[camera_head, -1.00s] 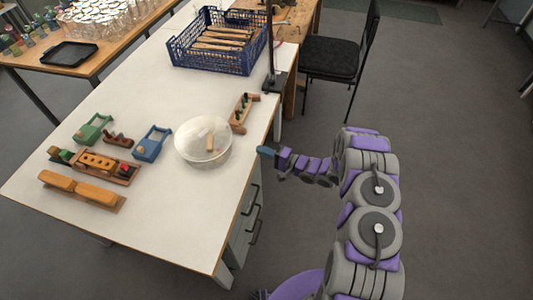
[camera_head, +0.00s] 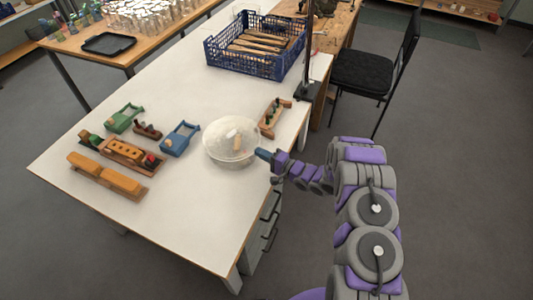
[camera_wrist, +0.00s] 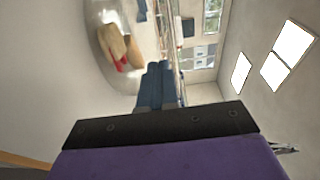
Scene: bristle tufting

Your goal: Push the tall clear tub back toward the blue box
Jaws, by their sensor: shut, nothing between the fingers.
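The clear tub (camera_head: 218,158) stands on the white table near its right edge, with a wooden-handled item inside. It also shows at the upper left of the wrist view (camera_wrist: 96,62), where a wooden piece and something red are seen through it. My gripper (camera_head: 262,153) is shut and empty, its blue tip at the tub's right wall; I cannot tell if they touch. In the wrist view, the closed fingers (camera_wrist: 158,82) point past the tub's side. A small blue box (camera_head: 180,139) sits left of the tub, and a large blue crate (camera_head: 240,62) stands at the back.
A green box (camera_head: 124,118) and wooden blocks (camera_head: 105,177) lie at left. A dark stand (camera_head: 305,91) is by the crate. The table front (camera_head: 190,225) is clear.

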